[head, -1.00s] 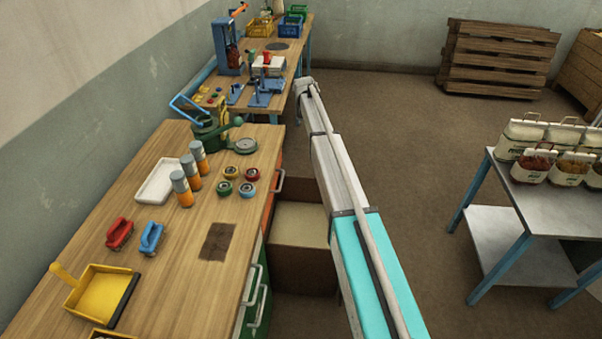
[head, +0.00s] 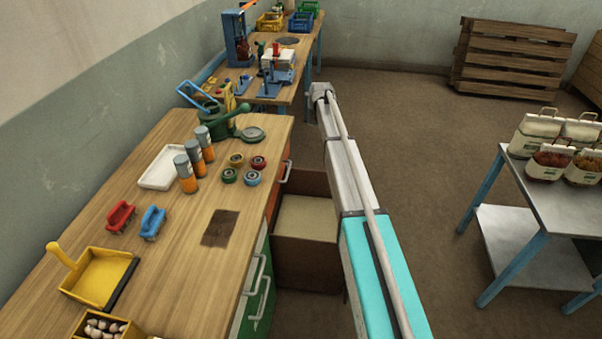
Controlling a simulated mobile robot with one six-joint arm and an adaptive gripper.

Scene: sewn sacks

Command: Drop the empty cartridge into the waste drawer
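Three cylinders with orange bodies and grey upper parts, possibly cartridges, stand upright on the wooden bench: a front one (head: 186,174), a middle one (head: 194,158) and a back one (head: 205,143). I cannot tell whether any is empty. A brown open-topped box or pulled-out drawer (head: 305,252) with a pale inside sits low beside the bench's right side. Its inside looks bare where it shows; my arm covers its right edge. My arm reaches forward to the right of the bench, apart from the cylinders. My gripper does not show, so whatever it may hold is hidden.
The bench (head: 175,262) carries a white tray (head: 161,167), a green press (head: 217,120), four-coloured small round pieces, two brushes, a yellow dustpan (head: 98,278) and a box of bulbs (head: 102,329). A metal table (head: 560,195) with sacks stands right. Floor between is clear.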

